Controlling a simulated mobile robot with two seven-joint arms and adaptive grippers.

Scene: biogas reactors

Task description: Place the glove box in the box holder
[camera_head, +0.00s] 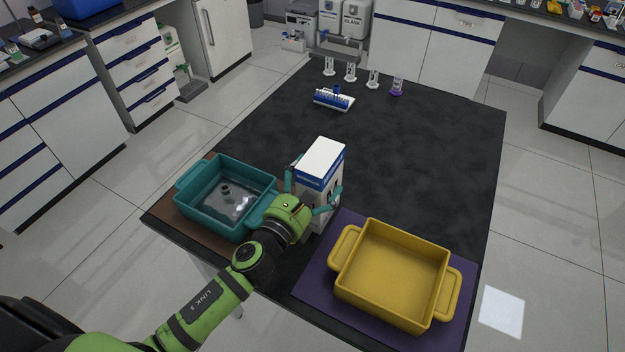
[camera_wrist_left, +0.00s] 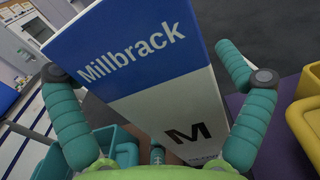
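The glove box (camera_head: 321,160) is a tall white and blue carton standing upright at the table's near side, between the two trays. In the left wrist view the glove box (camera_wrist_left: 145,60) reads "Millbrack" and "M" and fills the middle. My left gripper (camera_head: 314,182) is at the box, with its teal fingers spread on either side of it. In the wrist view the left gripper (camera_wrist_left: 160,76) is open: the left finger is close to the box edge, and a gap shows beside the right finger. My right gripper is out of view. I cannot make out a box holder.
A teal tray (camera_head: 190,205) stands left of the box on a brown mat. A yellow tray (camera_head: 375,312) stands right on a purple mat (camera_head: 312,285). A blue tube rack (camera_head: 334,100) and several small stands are at the table's far end. The table's middle is clear.

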